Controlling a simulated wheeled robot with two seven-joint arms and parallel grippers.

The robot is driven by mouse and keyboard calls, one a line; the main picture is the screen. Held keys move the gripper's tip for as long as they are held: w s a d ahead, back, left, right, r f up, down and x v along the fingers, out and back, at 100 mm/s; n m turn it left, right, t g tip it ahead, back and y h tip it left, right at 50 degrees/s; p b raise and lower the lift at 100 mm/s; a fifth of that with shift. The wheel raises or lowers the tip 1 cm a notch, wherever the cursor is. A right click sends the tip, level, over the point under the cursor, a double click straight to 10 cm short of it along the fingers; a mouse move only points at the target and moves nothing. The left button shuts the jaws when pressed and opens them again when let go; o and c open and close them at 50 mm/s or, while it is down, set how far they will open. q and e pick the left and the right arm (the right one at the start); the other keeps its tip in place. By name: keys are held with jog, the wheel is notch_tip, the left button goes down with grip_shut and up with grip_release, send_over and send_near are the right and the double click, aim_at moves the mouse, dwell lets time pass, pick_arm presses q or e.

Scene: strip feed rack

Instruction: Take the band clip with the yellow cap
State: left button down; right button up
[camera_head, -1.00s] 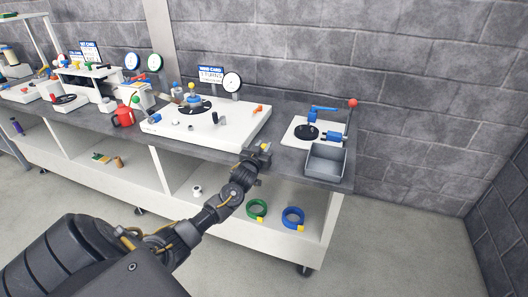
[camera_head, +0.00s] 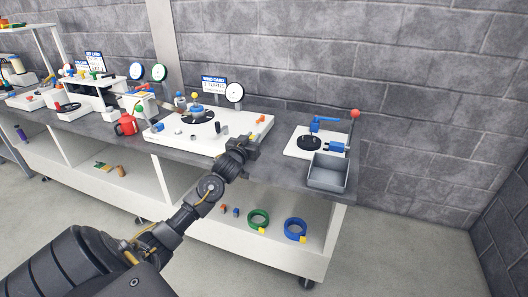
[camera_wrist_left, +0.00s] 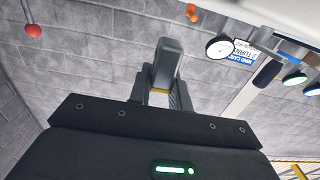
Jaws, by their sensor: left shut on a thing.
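My left gripper (camera_head: 243,143) is shut and raised above the bench's front edge, just in front of the white turntable unit. In the left wrist view its fingers (camera_wrist_left: 166,68) close on a dark grey block with a thin yellow strip (camera_wrist_left: 159,91) at its base. This looks like the band clip with the yellow cap, mostly hidden by the fingers. On the lower shelf are a small orange-capped piece (camera_head: 223,208) and a small blue one (camera_head: 236,211), right of my forearm. My right gripper is not in view.
The white turntable unit (camera_head: 165,137) has a yellow-topped knob (camera_head: 195,96). A grey tray (camera_head: 328,184) sits at the bench's right end, below a blue clamp (camera_head: 323,125) and red-balled lever (camera_head: 355,114). Green (camera_head: 258,217) and blue (camera_head: 295,227) strip coils lie on the shelf.

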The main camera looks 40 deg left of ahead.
pick_arm(q)
jog(key=s+a+r, duration=0.4)
jog(key=s+a, duration=0.2)
jog(key=s, duration=0.1)
